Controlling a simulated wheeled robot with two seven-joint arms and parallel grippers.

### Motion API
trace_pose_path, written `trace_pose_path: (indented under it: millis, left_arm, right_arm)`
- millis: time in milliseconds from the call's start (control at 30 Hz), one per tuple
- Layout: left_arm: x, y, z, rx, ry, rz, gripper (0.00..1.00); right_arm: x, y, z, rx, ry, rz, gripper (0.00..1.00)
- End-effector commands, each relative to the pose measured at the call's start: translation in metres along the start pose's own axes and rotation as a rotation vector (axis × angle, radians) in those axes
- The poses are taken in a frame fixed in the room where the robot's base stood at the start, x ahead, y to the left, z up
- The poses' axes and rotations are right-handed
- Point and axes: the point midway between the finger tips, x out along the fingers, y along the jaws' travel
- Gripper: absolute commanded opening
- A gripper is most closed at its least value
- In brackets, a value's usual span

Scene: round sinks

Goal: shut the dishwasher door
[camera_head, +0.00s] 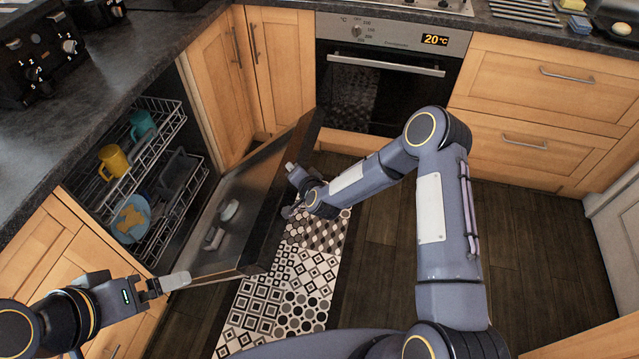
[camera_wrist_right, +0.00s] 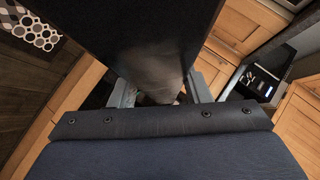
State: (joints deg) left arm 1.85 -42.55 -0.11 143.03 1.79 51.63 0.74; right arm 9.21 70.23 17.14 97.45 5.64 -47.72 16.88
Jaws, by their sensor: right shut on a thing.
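The dishwasher door (camera_head: 240,205) stands partly open, tilted out from the counter on the left, its steel inner face toward the racks. My right gripper (camera_head: 294,190) is at the door's dark outer side near its far end. In the right wrist view the dark door panel (camera_wrist_right: 125,40) runs between the two fingers of my right gripper (camera_wrist_right: 161,92), which is shut on it; the contact is partly hidden. My left gripper (camera_head: 178,282) is near the door's near lower corner, beside the cabinet. Its fingers overlap, so its opening is unclear, and touching cannot be judged.
The dishwasher's racks (camera_head: 165,175) hold a yellow mug (camera_head: 113,162), a teal mug (camera_head: 142,125) and a blue plate (camera_head: 131,218). An oven (camera_head: 385,75) stands at the back. A patterned mat (camera_head: 285,300) lies beneath the door. Dark floor at right is clear.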

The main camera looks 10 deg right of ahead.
Motion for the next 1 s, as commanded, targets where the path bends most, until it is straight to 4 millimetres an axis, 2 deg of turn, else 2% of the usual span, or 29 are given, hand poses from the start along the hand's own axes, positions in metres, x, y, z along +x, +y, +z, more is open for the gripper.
trace_pose_path:
  millis: [33,100,200,400,600,1000]
  left_arm:
    - [-0.008,0.004,-0.004,0.0,0.0,0.0,1.0]
    - [-0.012,0.005,-0.006,0.0,0.0,0.0,1.0]
    - [-0.017,0.008,-0.008,0.0,0.0,0.0,1.0]
    - [-0.023,0.01,-0.011,0.0,0.0,0.0,1.0]
    - [-0.025,0.011,-0.013,0.0,0.0,0.0,1.0]
    - [-0.025,0.012,-0.013,0.0,0.0,0.0,1.0]
  right_arm:
    - [0.0,-0.025,0.002,0.004,-0.003,-0.013,0.03]
    - [0.002,-0.043,0.004,0.005,-0.002,-0.014,0.04]
    - [0.006,-0.065,0.008,0.006,-0.003,-0.013,0.05]
    - [0.012,-0.095,0.014,0.006,-0.003,-0.012,0.07]
    - [0.016,-0.108,0.018,0.008,-0.004,-0.008,0.08]
    - [0.017,-0.11,0.02,0.009,-0.007,-0.006,0.07]
